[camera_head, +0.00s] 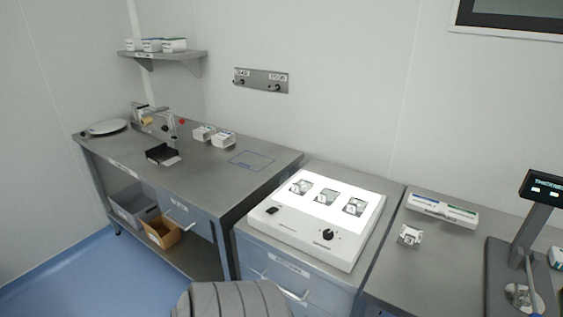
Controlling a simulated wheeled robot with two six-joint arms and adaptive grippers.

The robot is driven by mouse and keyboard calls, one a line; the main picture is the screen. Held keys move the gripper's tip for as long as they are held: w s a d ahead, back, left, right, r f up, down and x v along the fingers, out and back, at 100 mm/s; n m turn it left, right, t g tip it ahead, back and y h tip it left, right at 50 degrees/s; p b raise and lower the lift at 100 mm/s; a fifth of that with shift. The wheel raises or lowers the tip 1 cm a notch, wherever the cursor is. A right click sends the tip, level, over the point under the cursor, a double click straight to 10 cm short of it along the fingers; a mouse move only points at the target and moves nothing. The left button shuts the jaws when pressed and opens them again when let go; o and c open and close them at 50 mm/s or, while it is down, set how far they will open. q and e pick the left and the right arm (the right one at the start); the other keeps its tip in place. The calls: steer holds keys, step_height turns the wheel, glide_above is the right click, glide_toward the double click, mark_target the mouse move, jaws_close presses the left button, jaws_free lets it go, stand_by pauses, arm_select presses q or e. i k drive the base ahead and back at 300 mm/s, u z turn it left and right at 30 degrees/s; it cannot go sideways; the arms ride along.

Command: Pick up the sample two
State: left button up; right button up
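Three small square samples lie apart in a row on the bright panel of a white light box (290,229). They are a left sample (301,187), a middle sample (327,197) and a right sample (353,207). Each shows dark markings, too small to read, so I cannot tell for sure which is sample two. Another small pale piece with a dark mark (409,236) sits on the counter to the right of the light box. Neither of my grippers is in view.
A long white box (443,210) stands behind the right counter piece. A display on a post (541,187) stands at the far right. The left bench (215,170) holds small boxes and an instrument. Blue floor (75,280) shows clear at lower left.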

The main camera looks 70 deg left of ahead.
mark_target(302, 183)
steer(key=u, duration=0.7)
steer(key=i, duration=0.6)
steer(key=u, duration=0.75)
